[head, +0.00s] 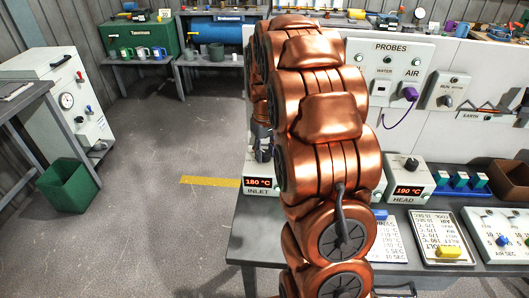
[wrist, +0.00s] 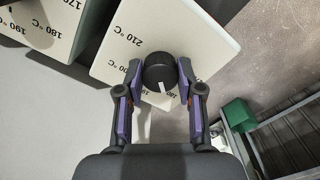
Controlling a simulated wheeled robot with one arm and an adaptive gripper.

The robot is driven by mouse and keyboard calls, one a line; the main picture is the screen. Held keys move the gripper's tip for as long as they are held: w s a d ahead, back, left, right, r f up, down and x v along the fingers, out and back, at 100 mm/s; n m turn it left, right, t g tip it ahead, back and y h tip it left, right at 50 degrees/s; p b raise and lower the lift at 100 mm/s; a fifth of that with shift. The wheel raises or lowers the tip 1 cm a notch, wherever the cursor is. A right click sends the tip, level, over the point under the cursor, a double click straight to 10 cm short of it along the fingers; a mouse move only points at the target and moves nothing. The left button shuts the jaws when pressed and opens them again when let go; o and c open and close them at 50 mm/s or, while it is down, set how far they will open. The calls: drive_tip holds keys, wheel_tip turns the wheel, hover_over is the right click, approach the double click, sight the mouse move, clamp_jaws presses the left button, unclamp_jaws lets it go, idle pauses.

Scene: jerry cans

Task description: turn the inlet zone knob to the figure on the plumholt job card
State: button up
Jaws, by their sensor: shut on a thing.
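The inlet knob (wrist: 160,72) is a dark round knob with a white pointer line, on a pale panel (wrist: 125,30) marked 210 °C and other figures partly hidden by my fingers. My gripper (wrist: 160,76) has its purple pads on either side of the knob and is shut on it. The pointer faces down in the wrist view, towards the figure 180. In the head view the inlet display (head: 262,183) reads 180 °C; my arm hides the knob.
The head unit (head: 408,180) reads 190 °C, with its own black knob, right of my arm. A probes panel (head: 390,75) stands behind. A blue block (head: 380,214) lies on another card. A green bin (head: 68,185) stands on the floor at left; floor there is clear.

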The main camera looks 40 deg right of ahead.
drive_tip(key=shift+f, duration=0.1)
drive_tip(key=shift+f+m+b, duration=0.1)
drive_tip(key=shift+m+b, duration=0.9)
drive_tip(key=shift+b, duration=0.25)
drive_tip(key=m+b, duration=0.2)
drive_tip(key=shift+m, duration=0.3)
drive_tip(key=m+b, duration=0.2)
drive_tip(key=m, duration=0.2)
drive_tip(key=shift+m, duration=0.4)
drive_tip(key=shift+a+r+b, duration=0.1)
drive_tip(key=shift+r+b, duration=0.1)
drive_tip(key=shift+b, duration=0.1)
drive_tip(key=o, duration=1.2)
drive_tip(key=shift+c, duration=0.2)
